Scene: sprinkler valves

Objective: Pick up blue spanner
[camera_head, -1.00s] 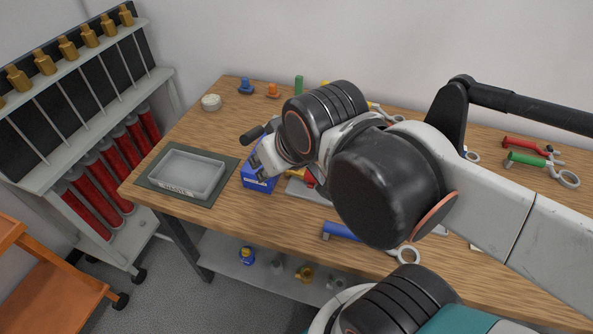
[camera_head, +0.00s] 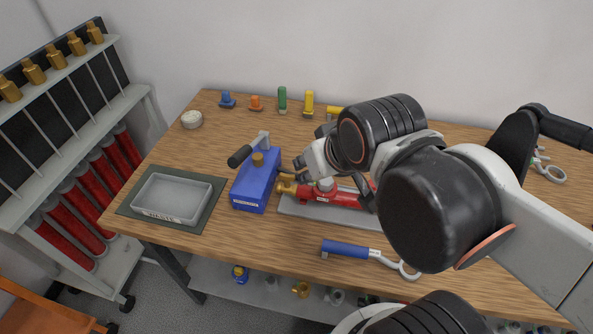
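The blue spanner (camera_head: 346,248) lies on the wooden workbench near its front edge. It has a blue handle at the left and a grey ring-shaped head at the right. My gripper (camera_head: 297,171) is mostly hidden behind my own wrist links. It is above and behind the spanner, apart from it, close to the brass end of a red valve assembly (camera_head: 332,196). Its fingers are too small and covered to tell whether they are open or shut.
A blue box with a black-handled lever (camera_head: 252,185) stands left of my gripper. A grey tray (camera_head: 172,196) sits on a dark mat at the left. Small coloured parts, including a green one (camera_head: 282,99), line the back. Bare bench surrounds the spanner's left end.

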